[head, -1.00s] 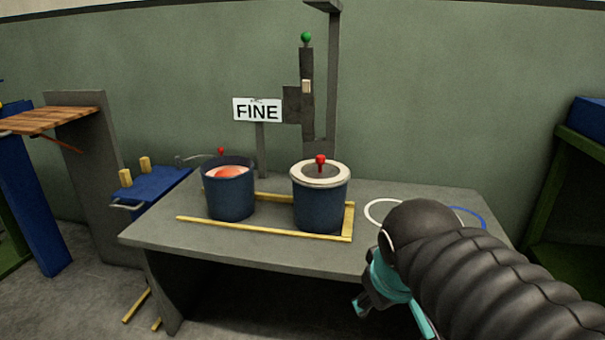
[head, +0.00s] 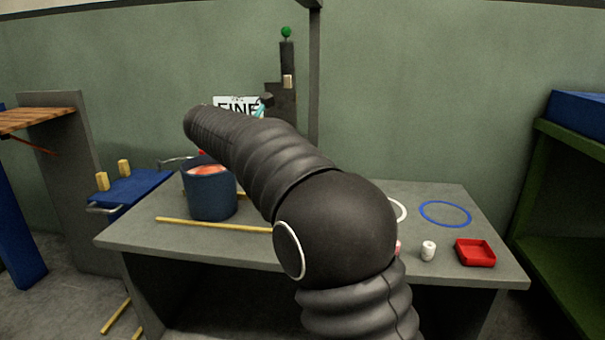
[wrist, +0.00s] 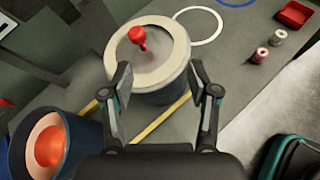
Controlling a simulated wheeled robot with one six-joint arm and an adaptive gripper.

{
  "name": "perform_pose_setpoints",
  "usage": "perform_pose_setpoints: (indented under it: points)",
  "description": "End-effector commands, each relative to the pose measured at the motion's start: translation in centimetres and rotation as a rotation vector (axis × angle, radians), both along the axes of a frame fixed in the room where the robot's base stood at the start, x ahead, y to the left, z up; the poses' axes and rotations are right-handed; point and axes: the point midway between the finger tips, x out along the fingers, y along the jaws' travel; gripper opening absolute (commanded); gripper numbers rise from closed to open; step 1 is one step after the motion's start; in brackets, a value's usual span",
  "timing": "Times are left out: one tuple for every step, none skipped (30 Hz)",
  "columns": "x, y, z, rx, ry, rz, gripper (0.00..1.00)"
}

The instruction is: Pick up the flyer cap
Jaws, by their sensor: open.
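The flyer cap appears to be the grey disc with a red knob (wrist: 139,38) on top of a dark blue drum (wrist: 163,94) with a cream rim (wrist: 178,43). In the wrist view my gripper (wrist: 161,74) is open and empty, its two fingers apart over the near side of that drum. The knob stands beyond the fingertips, a little left of their middle, and nothing touches it. In the head view my arm hides this drum and its cap. Only a small teal part of my gripper (head: 260,109) shows there, in front of the FINE sign.
A second blue drum (head: 209,192) with orange-red contents stands to the left on the grey table (head: 180,242). Yellow strips (head: 205,223) edge the drum area. A blue ring (head: 446,213), a white spool (head: 428,251) and a red tray (head: 475,252) lie on the right. A grey post (head: 315,90) stands behind.

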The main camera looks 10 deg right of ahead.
Motion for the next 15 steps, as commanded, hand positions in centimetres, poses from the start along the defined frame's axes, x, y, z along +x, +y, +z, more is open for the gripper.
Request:
perform_pose_setpoints:
  points:
    - [1.2,1.1,-0.5,-0.053,0.018,0.024,0.6]
    - [1.6,1.5,-0.4,-0.08,0.027,0.035,0.6]
    - [2.2,2.0,-0.4,-0.113,0.037,0.045,0.6]
    - [2.5,2.3,-0.4,-0.134,0.045,0.052,0.6]
    - [2.8,2.6,-0.4,-0.152,0.05,0.058,0.6]
    - [3.0,2.9,-0.4,-0.169,0.056,0.064,0.6]
    - [3.2,3.0,-0.4,-0.179,0.059,0.068,0.6]
    - [3.4,3.0,-0.5,-0.188,0.062,0.07,0.6]
    - [3.6,2.9,-0.5,-0.196,0.064,0.072,0.6]
    - [3.8,2.7,-0.6,-0.198,0.066,0.072,0.6]
    - [4.0,2.4,-0.8,-0.199,0.066,0.071,0.6]
    - [4.4,1.9,-1.0,-0.199,0.067,0.071,0.6]
    - [4.7,1.5,-1.2,-0.199,0.067,0.071,0.6]
    - [5.0,1.1,-1.4,-0.199,0.066,0.07,0.6]
    - [5.4,0.5,-1.7,-0.198,0.067,0.069,0.6]
